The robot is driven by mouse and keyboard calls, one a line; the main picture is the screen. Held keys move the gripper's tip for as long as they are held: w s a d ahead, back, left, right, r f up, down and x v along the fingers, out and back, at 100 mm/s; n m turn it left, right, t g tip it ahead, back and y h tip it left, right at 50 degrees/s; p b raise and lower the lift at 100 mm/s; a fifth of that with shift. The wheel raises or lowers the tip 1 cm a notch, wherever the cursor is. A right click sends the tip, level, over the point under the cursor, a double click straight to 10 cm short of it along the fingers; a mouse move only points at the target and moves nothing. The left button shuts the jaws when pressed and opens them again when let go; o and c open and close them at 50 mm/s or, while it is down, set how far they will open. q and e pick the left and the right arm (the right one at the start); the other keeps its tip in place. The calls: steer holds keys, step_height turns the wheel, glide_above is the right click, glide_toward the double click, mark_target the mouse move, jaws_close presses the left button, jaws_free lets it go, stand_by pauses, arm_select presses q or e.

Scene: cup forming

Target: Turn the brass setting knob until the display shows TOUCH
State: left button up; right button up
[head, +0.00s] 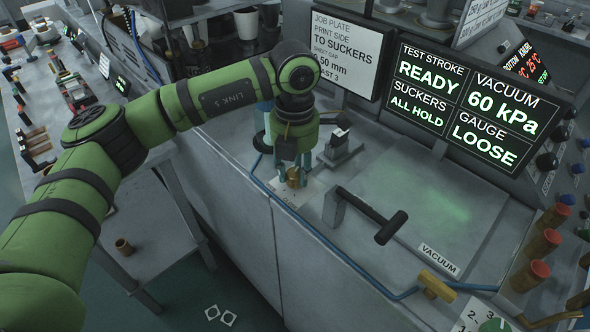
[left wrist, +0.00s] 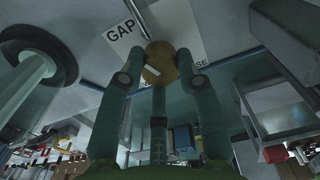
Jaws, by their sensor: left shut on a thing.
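The brass setting knob (head: 295,179) sits on a pale label plate on the machine's sloping top, mostly hidden by my left gripper (head: 291,172) in the head view. In the left wrist view the round brass knob (left wrist: 160,63) has a pale mark across its face. Its label (left wrist: 123,29) reads GAP, with other letters partly covered. The fingers of my left gripper (left wrist: 160,78) are shut on the knob from both sides. The display (head: 477,105) reads READY, ALL HOLD, 60 kPa, and GAUGE LOOSE. I cannot make out my right gripper.
A black-handled lever (head: 375,218) stands right of the knob, beside a flat plate marked VACUUM (head: 439,259). A small metal block (head: 340,146) stands close behind the gripper. Blue tubing (head: 330,244) runs along the front edge. Red-capped cylinders (head: 531,275) stand at the right.

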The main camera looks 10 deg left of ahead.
mark_target(294, 173)
arm_select(q)
steer(key=shift+s+f, duration=0.2)
steer(key=o, duration=1.1)
steer(key=shift+o, duration=0.2)
steer(key=shift+r, duration=0.1)
steer(key=shift+w+r, duration=0.15)
steer(key=shift+r, duration=0.45)
step_height(294, 173, up, 11)
steer(key=shift+f, duration=0.1)
